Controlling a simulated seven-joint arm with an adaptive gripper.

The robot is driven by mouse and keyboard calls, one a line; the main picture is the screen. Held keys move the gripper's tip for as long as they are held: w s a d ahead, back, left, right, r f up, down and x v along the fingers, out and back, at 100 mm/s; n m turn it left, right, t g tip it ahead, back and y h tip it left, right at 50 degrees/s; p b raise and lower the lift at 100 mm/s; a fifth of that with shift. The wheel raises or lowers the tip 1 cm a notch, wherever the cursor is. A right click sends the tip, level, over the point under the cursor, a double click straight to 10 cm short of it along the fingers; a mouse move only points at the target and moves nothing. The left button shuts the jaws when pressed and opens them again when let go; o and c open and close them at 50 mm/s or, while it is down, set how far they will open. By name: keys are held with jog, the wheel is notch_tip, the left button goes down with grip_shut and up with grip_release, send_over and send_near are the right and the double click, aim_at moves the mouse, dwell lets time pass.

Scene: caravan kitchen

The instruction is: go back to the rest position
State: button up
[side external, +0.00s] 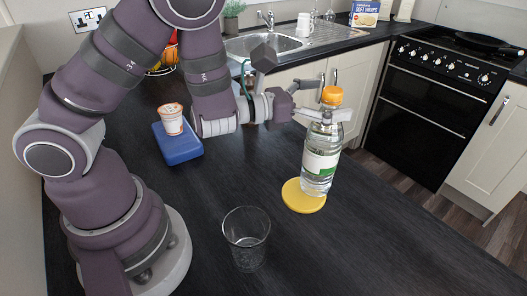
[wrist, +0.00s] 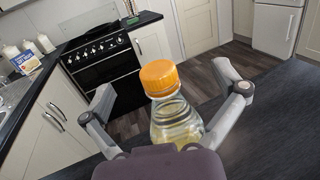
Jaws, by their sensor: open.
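My gripper (side external: 328,102) is open around the upper part of a clear plastic bottle (side external: 319,160) with an orange cap (side external: 332,95). The bottle stands upright on a round yellow coaster (side external: 303,197) near the counter's edge. In the wrist view the bottle (wrist: 176,124) is between the two spread fingers of my gripper (wrist: 166,100), with a visible gap on the right side. The bottle's lower part is hidden in the wrist view.
An empty glass (side external: 246,238) stands on the dark counter (side external: 350,245) in front. A small cup (side external: 171,119) sits on a blue box (side external: 180,146) near my arm. A fruit basket is partly hidden behind my arm. The sink (side external: 265,44) and oven (side external: 430,100) are behind.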

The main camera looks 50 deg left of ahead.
jog(key=s+a+r+n+g+y, duration=0.15)
jog(key=a+n+y, duration=0.45)
jog(key=n, duration=0.8)
jog(key=a+r+n+g+y, duration=0.25)
jog(key=a+n+y, duration=0.35)
jog(key=n, duration=0.7)
jog(key=s+d+f+n+g+h, duration=0.1)
jog(key=s+d+n+g+h, duration=0.2)
jog(key=s+n, duration=0.3)
jog(key=s+d+f+n+g+h, duration=0.1)
jog(key=s+d+n+g+h, duration=0.1)
jog(key=s+n, duration=0.5)
jog(key=s+d+g, duration=0.1)
jog(key=s+g, duration=0.1)
jog(key=shift+s+h, duration=0.35)
jog(key=shift+h, duration=0.05)
